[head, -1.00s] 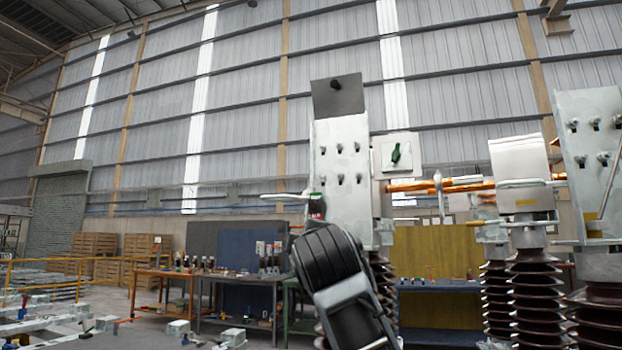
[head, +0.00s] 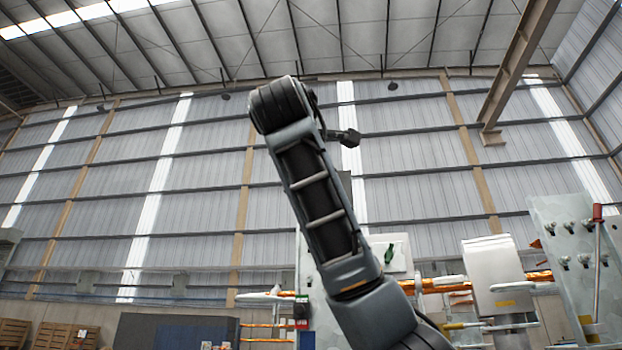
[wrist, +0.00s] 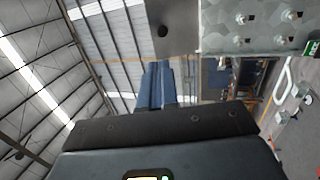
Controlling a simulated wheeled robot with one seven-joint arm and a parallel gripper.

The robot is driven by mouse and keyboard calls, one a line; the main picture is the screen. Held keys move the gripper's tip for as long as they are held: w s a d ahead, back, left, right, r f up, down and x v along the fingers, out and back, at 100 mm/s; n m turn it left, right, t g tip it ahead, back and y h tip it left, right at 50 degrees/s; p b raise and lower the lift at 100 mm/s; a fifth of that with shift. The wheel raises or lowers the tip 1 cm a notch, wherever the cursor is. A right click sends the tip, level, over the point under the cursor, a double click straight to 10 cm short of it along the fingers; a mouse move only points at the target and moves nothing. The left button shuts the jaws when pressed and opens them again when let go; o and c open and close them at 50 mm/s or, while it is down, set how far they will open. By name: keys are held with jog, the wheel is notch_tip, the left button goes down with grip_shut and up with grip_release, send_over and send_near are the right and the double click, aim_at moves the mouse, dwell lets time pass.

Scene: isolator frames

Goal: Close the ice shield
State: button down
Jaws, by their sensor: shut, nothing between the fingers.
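The ice shield, a dark grey plate with a black knob, shows in the wrist view (wrist: 168,42) at the top. It stands up from the end of the bolted metal frame (wrist: 222,38). In the head view only a grey strip of the shield (head: 346,183) shows beside my arm; its knob is hidden there. My gripper (wrist: 158,66) has its blue fingers shut and empty. The fingertips appear just below the shield in the wrist picture, with no visible contact; the depth between them is unclear. In the head view my raised arm covers much of the frame.
A green handle (head: 389,253) on a pale box sits right of my arm. Further right stand a metal box (head: 491,275) and another bolted frame (head: 570,265) with a red-tipped rod. Orange bars run between them. Space above the frames is open.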

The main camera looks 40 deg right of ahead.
jog(key=p+x, duration=0.4)
jog(key=x, duration=0.9)
jog(key=shift+w+d+p, duration=0.2)
jog(key=shift+d+p, duration=0.05)
jog(key=shift+p, duration=0.1)
jog(key=shift+r, duration=0.1)
jog(key=shift+d+r, duration=0.1)
